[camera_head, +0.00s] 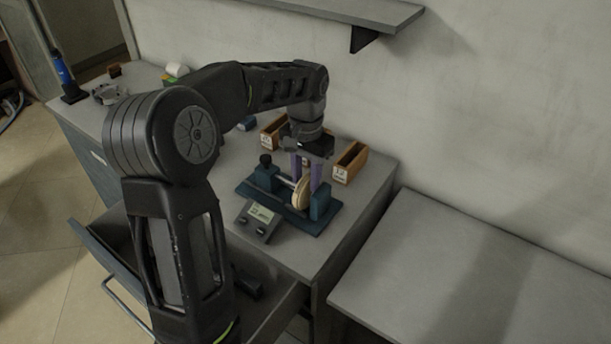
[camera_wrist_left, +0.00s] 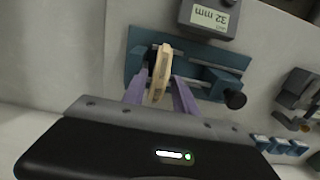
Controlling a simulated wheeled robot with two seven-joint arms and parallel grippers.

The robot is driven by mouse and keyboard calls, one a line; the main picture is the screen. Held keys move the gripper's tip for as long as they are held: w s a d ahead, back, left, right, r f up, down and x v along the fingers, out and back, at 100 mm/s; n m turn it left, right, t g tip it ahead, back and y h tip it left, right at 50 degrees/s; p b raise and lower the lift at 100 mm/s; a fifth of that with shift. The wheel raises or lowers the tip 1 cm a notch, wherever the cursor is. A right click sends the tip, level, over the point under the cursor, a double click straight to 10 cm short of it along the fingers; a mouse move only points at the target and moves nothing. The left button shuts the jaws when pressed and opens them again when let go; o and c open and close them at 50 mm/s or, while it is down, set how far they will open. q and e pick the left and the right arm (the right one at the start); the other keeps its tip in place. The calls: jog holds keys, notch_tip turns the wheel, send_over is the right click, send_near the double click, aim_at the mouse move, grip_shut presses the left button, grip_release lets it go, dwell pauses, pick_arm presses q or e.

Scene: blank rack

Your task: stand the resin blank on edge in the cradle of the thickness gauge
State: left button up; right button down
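The resin blank (camera_head: 302,194) is a cream, thick disc standing on edge in the teal thickness gauge (camera_head: 323,208), between its end blocks. In the left wrist view the blank (camera_wrist_left: 160,72) shows nearly edge-on over the gauge base (camera_wrist_left: 138,63). My left gripper (camera_head: 306,180) points down over the gauge. Its two purple fingers stand either side of the blank's upper part, apart, with a narrow gap seeming to show beside it. The blank's bottom contact with the cradle is hidden. The gauge's display (camera_head: 261,214) reads 32 mm in the wrist view. My right gripper is not in view.
Wooden slotted racks with labels stand behind the gauge, one to the right (camera_head: 350,162) and one to the left (camera_head: 272,133). A wall shelf (camera_head: 350,10) hangs above. A drawer (camera_head: 110,255) stands open in front. The lower bench (camera_head: 470,270) at right is clear.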

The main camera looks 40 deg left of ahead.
pick_arm(q)
notch_tip(320, 180, up, 8)
jog(key=shift+f, duration=0.1)
dwell(0.4)
jog(key=shift+f, duration=0.1)
dwell(0.5)
